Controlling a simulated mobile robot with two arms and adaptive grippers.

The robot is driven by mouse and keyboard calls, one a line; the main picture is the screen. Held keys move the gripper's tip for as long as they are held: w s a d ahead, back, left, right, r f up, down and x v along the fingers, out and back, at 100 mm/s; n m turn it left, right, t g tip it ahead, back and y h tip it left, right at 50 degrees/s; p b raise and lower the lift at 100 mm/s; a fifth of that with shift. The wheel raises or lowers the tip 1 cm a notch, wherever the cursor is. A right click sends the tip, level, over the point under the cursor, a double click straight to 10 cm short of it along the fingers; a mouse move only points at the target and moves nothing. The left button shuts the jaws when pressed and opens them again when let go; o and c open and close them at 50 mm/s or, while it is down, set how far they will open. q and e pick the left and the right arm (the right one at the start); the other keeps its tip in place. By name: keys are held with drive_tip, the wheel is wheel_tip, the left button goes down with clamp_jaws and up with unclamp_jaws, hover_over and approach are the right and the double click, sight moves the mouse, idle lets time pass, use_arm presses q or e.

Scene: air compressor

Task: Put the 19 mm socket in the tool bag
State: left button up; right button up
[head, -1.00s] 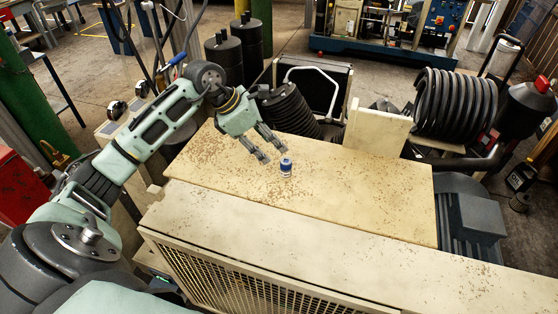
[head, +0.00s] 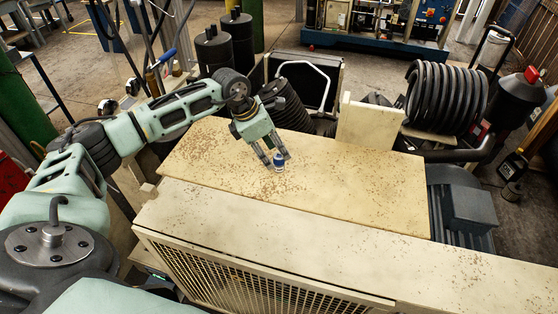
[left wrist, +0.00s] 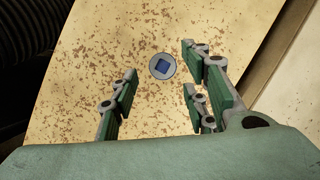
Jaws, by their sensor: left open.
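The socket (head: 279,160), a small cylinder with a blue band, stands upright on the rust-speckled beige panel (head: 370,190). In the left wrist view the socket (left wrist: 162,67) shows from above as a grey ring with a dark blue square centre. My left gripper (head: 277,157) is open and points down at the socket, its fingertips close around it in the head view. In the left wrist view the socket lies just beyond the gap between the fingers (left wrist: 160,85); contact cannot be told. A black open-topped holder with a pale tubular handle (head: 310,65) may be the tool bag. My right gripper is out of view.
A black ribbed cylinder (head: 287,106) stands behind the panel, near my left gripper. An upright beige plate (head: 369,125) and a black coil (head: 445,97) stand at the back right. The panel right of the socket is clear.

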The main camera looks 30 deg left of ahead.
sight(276, 156)
use_arm(q)
drive_tip(key=p+x, duration=0.1)
drive_tip(key=x, duration=0.2)
drive_tip(key=shift+f, duration=0.35)
drive_tip(key=shift+w+d+f, duration=0.1)
drive_tip(key=shift+w+f, duration=0.05)
drive_tip(key=shift+f, duration=0.25)
clamp_jaws()
